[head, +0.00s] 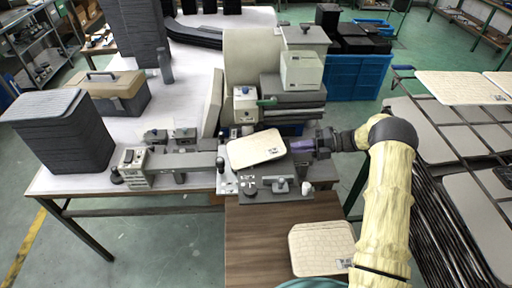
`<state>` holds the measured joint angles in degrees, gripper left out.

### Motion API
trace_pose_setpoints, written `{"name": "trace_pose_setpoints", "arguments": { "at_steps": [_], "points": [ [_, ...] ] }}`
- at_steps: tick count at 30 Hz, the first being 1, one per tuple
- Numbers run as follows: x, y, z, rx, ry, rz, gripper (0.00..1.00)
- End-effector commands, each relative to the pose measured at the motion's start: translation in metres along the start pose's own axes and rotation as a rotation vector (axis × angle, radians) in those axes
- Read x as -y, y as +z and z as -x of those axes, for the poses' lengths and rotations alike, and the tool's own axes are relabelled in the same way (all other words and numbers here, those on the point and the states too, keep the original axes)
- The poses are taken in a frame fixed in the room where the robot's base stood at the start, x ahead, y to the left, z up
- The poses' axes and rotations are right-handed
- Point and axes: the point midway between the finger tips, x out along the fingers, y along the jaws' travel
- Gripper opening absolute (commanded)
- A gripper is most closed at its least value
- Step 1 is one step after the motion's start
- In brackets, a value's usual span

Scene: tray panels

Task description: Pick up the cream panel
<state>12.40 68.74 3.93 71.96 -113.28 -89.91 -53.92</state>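A cream panel (257,149), a thin plate with rounded corners and a small dark mark, is at the small grey machine in the middle of the head view. It is slightly turned. My gripper (296,147) comes in from the right, with its tip at or very near the panel's right edge. The fingers are small and partly hidden, so I cannot tell whether they grip the edge. A second cream panel (322,248) lies flat on the brown wooden table, below my gripper in the picture and apart from it.
More cream panels (462,87) lie on the dark rack at right. The machine's controls (276,184) and grey stacked boxes (293,108) crowd the gripper. A blue crate (355,77) stands behind. The brown table (255,238) is bare left of its panel.

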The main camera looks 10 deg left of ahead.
Motion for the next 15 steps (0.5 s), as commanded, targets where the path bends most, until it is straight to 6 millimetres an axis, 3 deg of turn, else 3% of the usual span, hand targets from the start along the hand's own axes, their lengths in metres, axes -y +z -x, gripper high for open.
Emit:
{"name": "trace_pose_setpoints", "arguments": {
  "at_steps": [7, 15],
  "points": [
    [-0.003, 0.001, -0.035, -0.001, 0.001, -0.002, 0.13],
    [-0.001, 0.001, -0.039, 0.001, 0.000, 0.000, 0.13]
  ]
}}
